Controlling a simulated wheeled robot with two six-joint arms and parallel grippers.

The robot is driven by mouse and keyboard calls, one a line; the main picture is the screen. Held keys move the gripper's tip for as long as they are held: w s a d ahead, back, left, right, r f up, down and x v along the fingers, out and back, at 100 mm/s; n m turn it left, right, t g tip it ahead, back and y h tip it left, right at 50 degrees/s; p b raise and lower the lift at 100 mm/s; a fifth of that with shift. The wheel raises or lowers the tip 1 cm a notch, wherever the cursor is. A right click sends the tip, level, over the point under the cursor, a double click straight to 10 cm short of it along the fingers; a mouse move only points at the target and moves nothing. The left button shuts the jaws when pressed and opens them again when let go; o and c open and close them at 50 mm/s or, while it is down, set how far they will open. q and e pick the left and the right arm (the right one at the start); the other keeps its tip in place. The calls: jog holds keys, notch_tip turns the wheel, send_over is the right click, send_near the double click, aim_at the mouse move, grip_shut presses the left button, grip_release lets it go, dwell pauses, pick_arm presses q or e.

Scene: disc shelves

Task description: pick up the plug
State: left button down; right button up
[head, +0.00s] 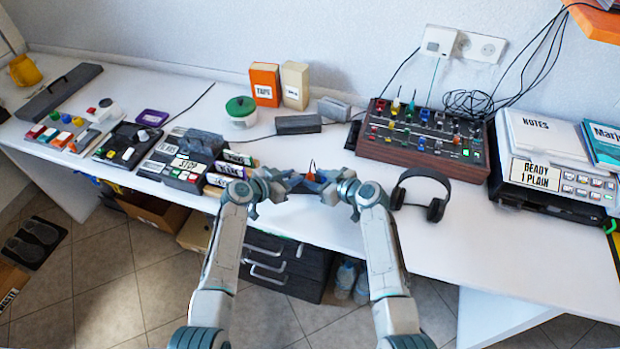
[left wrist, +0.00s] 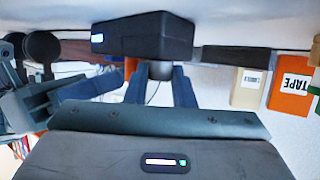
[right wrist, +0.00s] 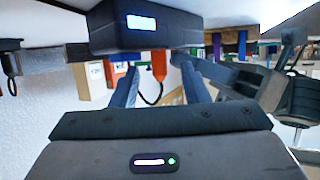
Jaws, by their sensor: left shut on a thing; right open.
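My right gripper (head: 327,186) is open and faces the left one from close by on the right. In the left wrist view the orange piece (left wrist: 130,66) is partly hidden behind a finger.
A black headphone (head: 436,209) lies right of my right gripper. A mixer panel (head: 420,150) stands behind it. Grey button boxes (head: 185,172) lie left of my left gripper. A black adapter (head: 298,124) and the orange TAPE box (head: 265,84) stand farther back.

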jog(key=shift+w+a+f, duration=0.2)
jog(key=shift+w+a, duration=0.1)
jog(key=shift+a, duration=0.05)
grip_shut()
jog(key=shift+r, duration=0.1)
notch_tip(320, 180, up, 10)
dwell(0.4)
